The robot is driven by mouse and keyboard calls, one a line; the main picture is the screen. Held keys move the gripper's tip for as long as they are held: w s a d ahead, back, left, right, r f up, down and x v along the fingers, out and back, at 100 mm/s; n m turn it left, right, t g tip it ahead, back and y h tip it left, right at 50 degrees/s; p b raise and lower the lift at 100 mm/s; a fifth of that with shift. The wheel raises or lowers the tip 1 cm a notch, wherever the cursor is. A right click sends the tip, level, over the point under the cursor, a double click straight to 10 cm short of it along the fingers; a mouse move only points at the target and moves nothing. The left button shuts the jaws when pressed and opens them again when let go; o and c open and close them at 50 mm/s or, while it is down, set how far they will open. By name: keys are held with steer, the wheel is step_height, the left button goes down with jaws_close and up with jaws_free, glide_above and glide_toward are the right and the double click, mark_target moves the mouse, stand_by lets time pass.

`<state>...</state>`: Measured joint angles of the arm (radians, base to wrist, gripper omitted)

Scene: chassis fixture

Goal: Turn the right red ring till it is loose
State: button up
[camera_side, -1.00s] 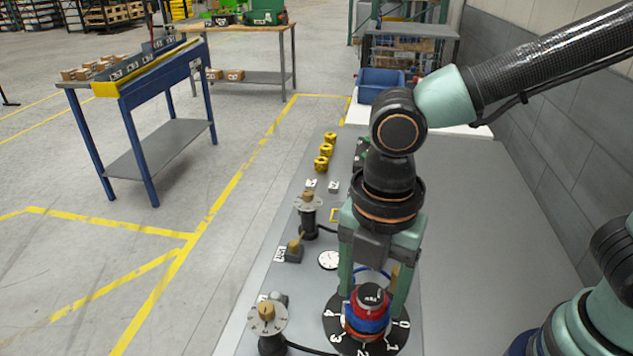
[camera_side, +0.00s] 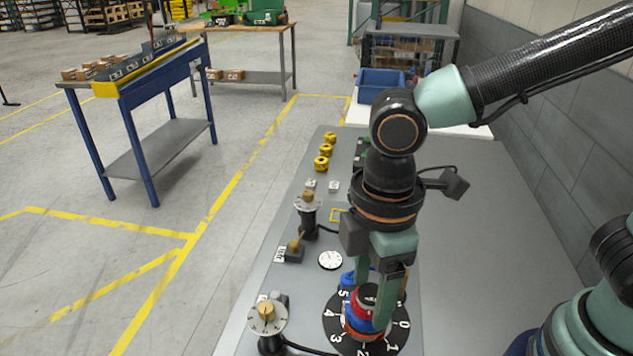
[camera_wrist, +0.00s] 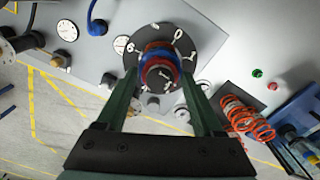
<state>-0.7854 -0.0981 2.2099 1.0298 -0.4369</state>
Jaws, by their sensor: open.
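A red ring (camera_side: 351,327) sits with a blue band around a short upright fitting. It stands in the middle of a black dial (camera_side: 334,312) with white numbers. The red ring also shows in the wrist view (camera_wrist: 150,79), with the dial (camera_wrist: 205,42) behind it. My gripper (camera_side: 372,303) points down over the fitting with its jaws open. In the wrist view my gripper (camera_wrist: 160,76) has one finger on each side of the fitting. In the side view the near finger hides part of the ring. I cannot tell whether the fingers touch it.
A round white gauge (camera_side: 330,260) lies behind the dial. Two posts with round pale tops (camera_side: 267,316) stand to the left, with cables. Several yellow parts (camera_side: 321,163) line the far panel. The wrist view shows an orange coil (camera_wrist: 240,115) at right. The panel's right side is bare.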

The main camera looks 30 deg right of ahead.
steer(key=m, duration=1)
stand_by(0.3)
